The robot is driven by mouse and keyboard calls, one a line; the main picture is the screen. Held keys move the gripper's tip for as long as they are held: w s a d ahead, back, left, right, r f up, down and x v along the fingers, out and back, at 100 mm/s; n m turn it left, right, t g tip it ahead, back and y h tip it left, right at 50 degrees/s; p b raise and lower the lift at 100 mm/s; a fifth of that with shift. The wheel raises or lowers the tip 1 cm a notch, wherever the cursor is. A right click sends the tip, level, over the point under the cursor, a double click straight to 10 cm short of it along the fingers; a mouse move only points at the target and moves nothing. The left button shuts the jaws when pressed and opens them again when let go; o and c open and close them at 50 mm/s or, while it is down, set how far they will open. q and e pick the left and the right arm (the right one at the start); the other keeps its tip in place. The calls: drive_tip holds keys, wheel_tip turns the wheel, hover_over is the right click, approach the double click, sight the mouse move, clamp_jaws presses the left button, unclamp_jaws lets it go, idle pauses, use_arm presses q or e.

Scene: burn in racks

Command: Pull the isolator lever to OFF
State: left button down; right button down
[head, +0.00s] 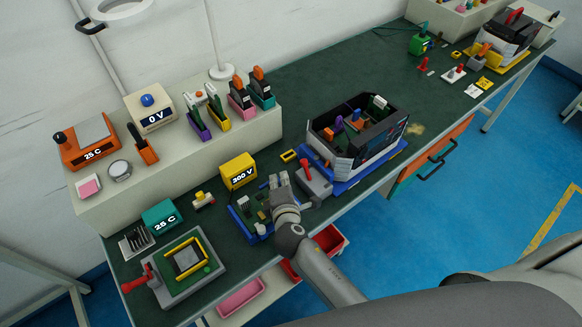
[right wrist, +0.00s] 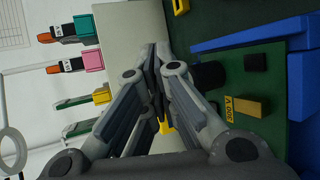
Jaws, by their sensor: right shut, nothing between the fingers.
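A red lever (head: 306,170) stands up from a small grey box (head: 315,187) on the green bench, between the blue-based circuit board and the black open-topped unit. No readable label marks it as the isolator. My left gripper is not in view.
The black open-topped unit (head: 343,162) sits on a blue tray (head: 366,170) to the right. A yellow 300 V display (head: 238,171) stands behind the circuit board (head: 243,224). A raised beige shelf (head: 235,140) runs along the wall. Green bench (head: 345,75) is clear farther back.

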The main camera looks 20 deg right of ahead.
sight(307, 170)
drive_tip(key=x, duration=0.5)
drive_tip(key=d, duration=0.1)
drive_tip(key=p, duration=0.1)
drive_tip(key=d+r+p, duration=0.1)
drive_tip(key=shift+s+d, duration=0.3)
drive_tip(key=shift+s+d+r+p, duration=0.1)
drive_tip(key=shift+s+d+p, duration=0.2)
drive_tip(key=shift+d+p, duration=0.25)
